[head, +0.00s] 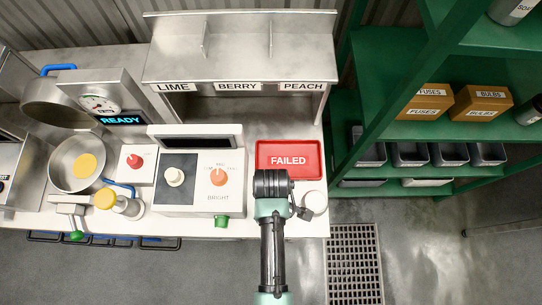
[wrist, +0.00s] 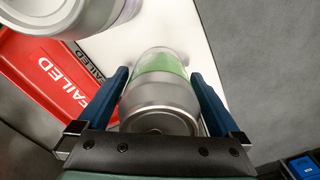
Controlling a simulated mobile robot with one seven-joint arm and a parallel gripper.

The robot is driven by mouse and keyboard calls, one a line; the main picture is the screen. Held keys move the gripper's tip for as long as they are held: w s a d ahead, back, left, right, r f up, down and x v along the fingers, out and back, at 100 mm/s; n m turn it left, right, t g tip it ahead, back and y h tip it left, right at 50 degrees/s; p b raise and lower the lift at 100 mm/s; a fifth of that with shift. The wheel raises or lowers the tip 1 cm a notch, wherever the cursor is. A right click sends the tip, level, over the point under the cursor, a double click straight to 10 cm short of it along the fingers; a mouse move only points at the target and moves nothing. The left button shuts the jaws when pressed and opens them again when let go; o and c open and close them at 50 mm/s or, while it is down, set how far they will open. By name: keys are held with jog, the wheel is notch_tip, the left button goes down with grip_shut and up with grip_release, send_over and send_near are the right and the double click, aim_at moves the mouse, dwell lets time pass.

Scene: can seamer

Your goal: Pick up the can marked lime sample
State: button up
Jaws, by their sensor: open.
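A silver can with a green label (wrist: 160,92) lies between the two blue fingers of my gripper (wrist: 162,85) in the wrist view. The fingers stand apart on either side of it, and I cannot tell whether either touches it. No wording on its label is readable. A second silver can (wrist: 75,15) with a pale purple band is at the upper left. In the head view my gripper (head: 272,184) is over the bench's front right, beside a round pale can top (head: 315,202); I cannot tell which can that is.
A red tray marked FAILED (head: 288,160) lies just behind my gripper. A shelf labelled LIME, BERRY and PEACH (head: 238,50) stands at the back. A control panel (head: 200,185) is to the left. Green shelving (head: 385,70) rises on the right, with a floor grate (head: 354,262) in front.

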jog(key=shift+r, duration=0.1)
grip_shut()
dwell(0.4)
